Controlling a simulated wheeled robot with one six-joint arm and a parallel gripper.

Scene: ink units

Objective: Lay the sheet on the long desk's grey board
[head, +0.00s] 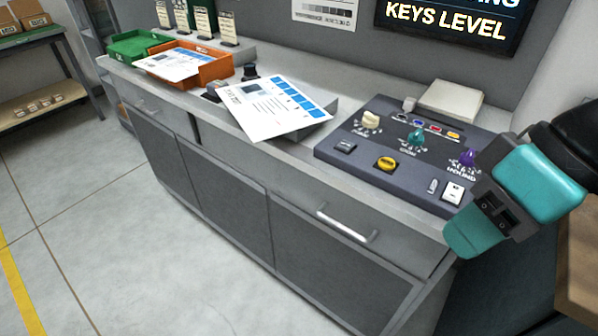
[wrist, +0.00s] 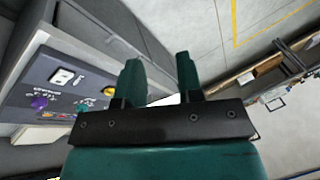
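A white sheet (head: 268,106) with blue blocks and print lies on the long desk (head: 180,100) in the head view. It lies over a grey board (head: 326,107), whose right end shows past it. The sheet is turned askew and its near corner reaches toward the desk's front edge. It hides most of the board. My teal gripper (head: 490,208) is at the right, by the desk's right end, apart from the sheet. In the wrist view its two fingers (wrist: 160,78) stand apart. A white patch shows low between them; I cannot tell what it is.
An orange tray (head: 214,70) with another printed sheet (head: 172,64) and a green tray (head: 128,46) stand at the desk's left. A dark control panel (head: 385,185) with knobs is between the sheet and my gripper. The floor (head: 130,230) in front is clear.

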